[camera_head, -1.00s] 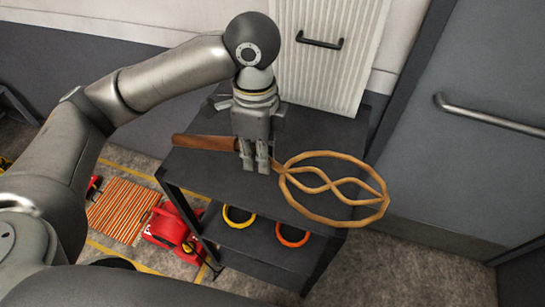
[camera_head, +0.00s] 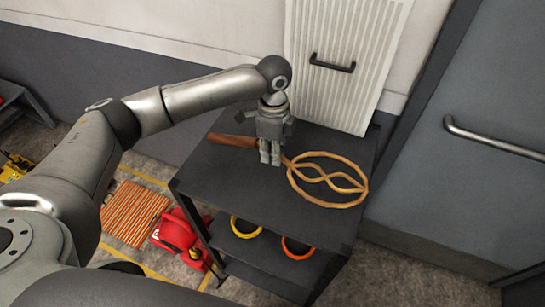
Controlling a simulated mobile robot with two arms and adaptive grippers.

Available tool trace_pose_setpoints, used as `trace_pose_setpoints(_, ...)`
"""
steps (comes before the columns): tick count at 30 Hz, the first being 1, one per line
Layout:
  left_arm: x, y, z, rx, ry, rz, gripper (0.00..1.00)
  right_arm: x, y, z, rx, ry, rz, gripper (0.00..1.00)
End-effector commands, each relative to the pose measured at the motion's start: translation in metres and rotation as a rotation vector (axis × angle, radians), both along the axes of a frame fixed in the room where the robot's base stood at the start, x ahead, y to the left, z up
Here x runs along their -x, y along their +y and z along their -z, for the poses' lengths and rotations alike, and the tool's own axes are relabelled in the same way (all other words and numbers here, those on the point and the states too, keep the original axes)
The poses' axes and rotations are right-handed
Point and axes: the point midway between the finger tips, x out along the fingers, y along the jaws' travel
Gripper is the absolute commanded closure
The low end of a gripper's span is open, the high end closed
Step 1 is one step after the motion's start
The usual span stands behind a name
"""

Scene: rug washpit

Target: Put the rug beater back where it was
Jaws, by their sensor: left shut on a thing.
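The rug beater (camera_head: 327,180) has a brown handle and a looped tan cane head. It lies level at the top of the dark shelf cart (camera_head: 235,185), with its head to the right and the handle end to the left. My left gripper (camera_head: 269,163) points down and is shut on the beater near where the handle meets the head. The fingers hide that part of the beater. I cannot tell whether the beater touches the cart top or hangs just above it. My right gripper is not in view.
A white ribbed panel (camera_head: 345,65) with a dark handle stands behind the cart. A yellow ring (camera_head: 246,233) and an orange ring (camera_head: 297,252) lie on the lower shelf. A red machine (camera_head: 178,235) and a striped rug (camera_head: 133,212) are on the floor at left. A grey door (camera_head: 480,190) is at right.

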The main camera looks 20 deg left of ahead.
Motion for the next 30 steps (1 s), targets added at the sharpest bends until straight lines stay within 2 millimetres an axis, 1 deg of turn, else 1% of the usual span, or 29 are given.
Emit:
trace_pose_setpoints(2,-0.004,0.001,0.004,0.0,0.0,-0.001,1.0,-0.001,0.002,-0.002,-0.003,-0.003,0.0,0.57)
trace_pose_setpoints(6,-0.003,0.002,0.023,-0.002,0.004,0.0,1.0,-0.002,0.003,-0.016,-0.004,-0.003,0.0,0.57)
trace_pose_setpoints(9,-0.004,0.002,0.033,-0.001,0.0,0.001,1.0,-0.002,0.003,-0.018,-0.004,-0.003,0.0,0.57)
trace_pose_setpoints(20,-0.004,0.001,0.038,0.0,0.0,0.001,1.0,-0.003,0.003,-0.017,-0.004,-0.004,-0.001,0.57)
trace_pose_setpoints(21,-0.004,0.002,0.039,-0.001,0.001,0.001,0.83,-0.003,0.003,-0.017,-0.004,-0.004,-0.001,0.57)
trace_pose_setpoints(25,-0.004,0.002,0.039,-0.001,0.001,0.001,0.67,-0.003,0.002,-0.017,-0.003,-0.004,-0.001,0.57)
trace_pose_setpoints(30,-0.004,0.002,0.038,-0.001,0.0,0.001,0.65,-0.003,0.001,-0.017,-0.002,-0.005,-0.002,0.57)
